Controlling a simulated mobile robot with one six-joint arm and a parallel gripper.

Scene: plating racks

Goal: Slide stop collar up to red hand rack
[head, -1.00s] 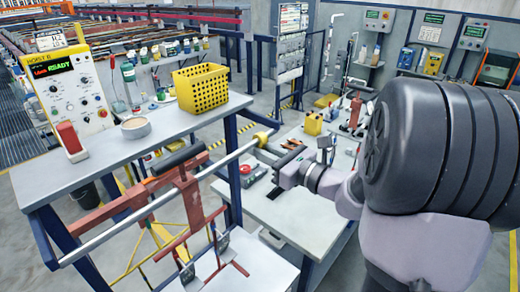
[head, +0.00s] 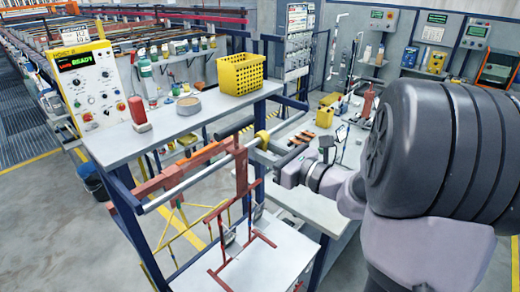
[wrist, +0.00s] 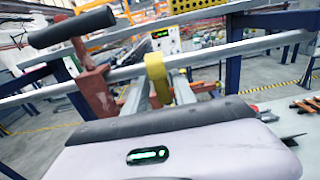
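The yellow stop collar (head: 262,139) is around the pale round rail (head: 205,172), right of the red hand rack (head: 241,172). The rack hangs from the rail with its black handle (head: 236,127) on top and its red lower frame below. The exact finger contact is partly hidden.
A workbench (head: 310,205) stands to the right. Dark blue posts support the rail.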

